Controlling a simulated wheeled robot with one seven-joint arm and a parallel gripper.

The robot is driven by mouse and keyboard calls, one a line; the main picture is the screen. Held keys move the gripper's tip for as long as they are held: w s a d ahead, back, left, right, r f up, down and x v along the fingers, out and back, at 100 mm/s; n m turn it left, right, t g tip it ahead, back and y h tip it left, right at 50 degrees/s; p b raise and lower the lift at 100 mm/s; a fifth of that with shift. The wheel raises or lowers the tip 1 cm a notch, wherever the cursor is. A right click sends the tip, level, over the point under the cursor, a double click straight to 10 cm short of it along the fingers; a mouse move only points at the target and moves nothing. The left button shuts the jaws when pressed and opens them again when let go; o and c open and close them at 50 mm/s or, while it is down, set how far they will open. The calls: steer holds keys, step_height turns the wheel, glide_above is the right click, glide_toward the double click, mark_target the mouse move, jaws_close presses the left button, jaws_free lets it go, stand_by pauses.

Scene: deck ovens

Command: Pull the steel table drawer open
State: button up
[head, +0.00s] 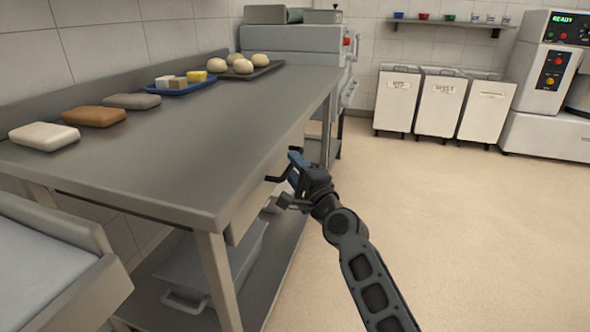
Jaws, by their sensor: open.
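The steel table (190,140) runs along the left wall. Its drawer front (250,208) is a narrow pale panel under the right edge of the tabletop, and it looks shut. My gripper (289,180) is open beside the drawer front, at about the middle of the table's long side. Its fingers point left toward the panel. A small dark piece lies between the fingers and the panel; I cannot tell whether it is the drawer handle or part of a finger. The gripper hides part of the drawer front, and contact cannot be made out.
Loaf-like blocks (95,116), a blue tray (160,90) and a dark tray with dough balls (275,67) are on the tabletop. A grey bin (195,275) is on the lower shelf. White bins (440,103) stand at the back. The floor (450,220) to the right is clear.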

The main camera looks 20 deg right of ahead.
jaws_close()
stand_by(0.3)
stand_by(0.3)
